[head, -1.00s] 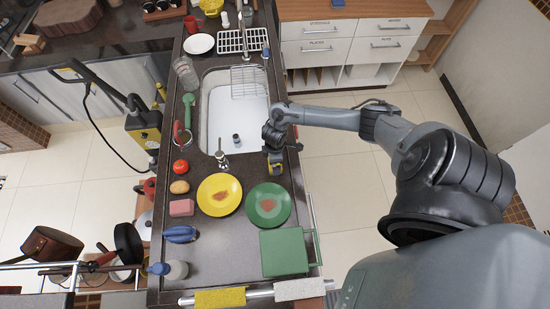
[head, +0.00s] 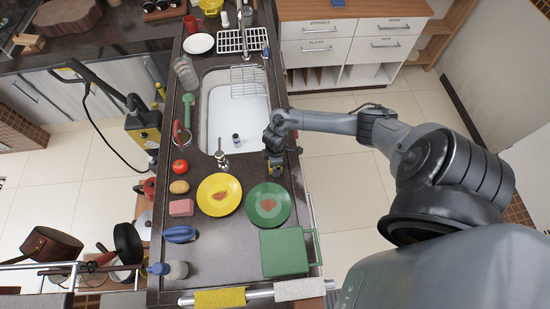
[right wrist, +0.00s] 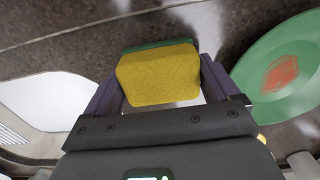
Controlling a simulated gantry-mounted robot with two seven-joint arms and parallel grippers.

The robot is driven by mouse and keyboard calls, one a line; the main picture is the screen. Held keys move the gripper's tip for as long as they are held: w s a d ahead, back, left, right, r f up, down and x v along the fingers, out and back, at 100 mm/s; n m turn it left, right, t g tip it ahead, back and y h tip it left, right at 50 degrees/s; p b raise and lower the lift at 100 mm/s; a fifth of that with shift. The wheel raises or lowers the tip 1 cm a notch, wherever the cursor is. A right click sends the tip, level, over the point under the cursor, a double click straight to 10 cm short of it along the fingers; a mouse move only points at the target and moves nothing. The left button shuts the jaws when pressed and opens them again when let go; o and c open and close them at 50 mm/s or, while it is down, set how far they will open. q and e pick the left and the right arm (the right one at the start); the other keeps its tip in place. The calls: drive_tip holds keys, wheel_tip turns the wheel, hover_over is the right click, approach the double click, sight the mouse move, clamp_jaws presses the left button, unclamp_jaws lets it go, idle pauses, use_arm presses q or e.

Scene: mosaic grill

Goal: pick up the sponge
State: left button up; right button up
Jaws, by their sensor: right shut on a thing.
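The sponge (right wrist: 158,76) is yellow with a green layer and fills the space between the fingers in the right wrist view. My right gripper (right wrist: 160,85) is shut on it, one dark finger against each side. In the head view my right gripper (head: 275,165) is at the counter's right edge, beside the sink and above the green plate; it mostly hides the sponge there. I cannot tell whether the sponge still touches the counter. My left gripper is not in view.
The green plate (head: 254,197) and yellow plate (head: 212,187) lie close in front of the right gripper. The sink (head: 222,108) is to its left, with a soap dispenser (head: 221,160) at its rim. A green box (head: 284,252) stands nearer the front edge.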

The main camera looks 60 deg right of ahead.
drive_tip(key=shift+r, duration=0.1)
drive_tip(key=shift+r, duration=0.4)
drive_tip(key=r, duration=0.3)
drive_tip(key=shift+s+r, duration=0.25)
drive_tip(key=s+d+r+p, duration=0.1)
drive_tip(key=s+r, duration=0.5)
drive_tip(key=s, duration=0.5)
drive_tip(key=shift+r, duration=0.25)
drive_tip(key=shift+d, duration=0.1)
